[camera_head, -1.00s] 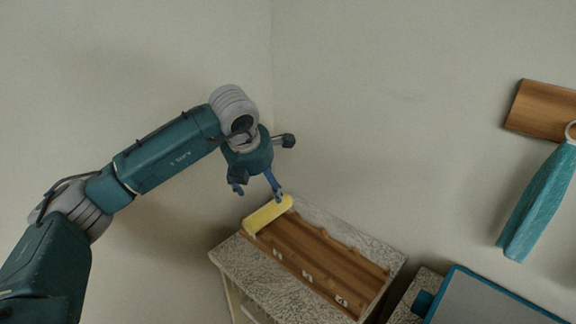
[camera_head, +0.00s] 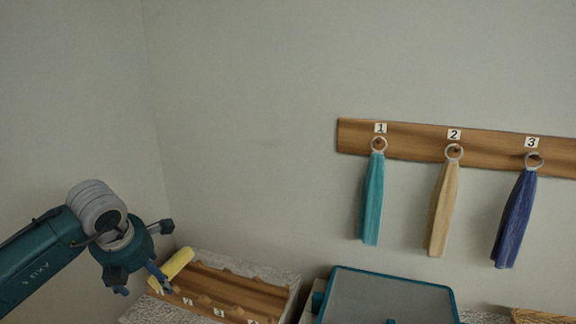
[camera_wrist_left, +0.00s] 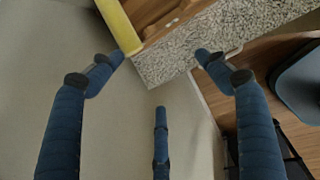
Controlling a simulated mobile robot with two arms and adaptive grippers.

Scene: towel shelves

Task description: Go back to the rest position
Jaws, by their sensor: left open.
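My left gripper (camera_head: 143,284) is open and empty at the lower left of the head view. In the left wrist view its blue fingers (camera_wrist_left: 160,62) are spread with nothing between them. A rolled yellow towel (camera_head: 171,269) lies at the left end of a wooden rack (camera_head: 235,288), close to the fingers in the head view. In the left wrist view the yellow towel (camera_wrist_left: 119,25) is beyond one fingertip, apparently outside the grasp; whether they touch is unclear. My right gripper is not in view.
The rack sits on a speckled stone-topped shelf (camera_wrist_left: 215,45). A wall board (camera_head: 410,143) holds teal (camera_head: 372,200), beige (camera_head: 443,210) and dark blue (camera_head: 514,218) towels on hooks marked 1, 2 and 3. A teal-framed grey panel (camera_head: 385,298) stands lower right. The wall above the rack is clear.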

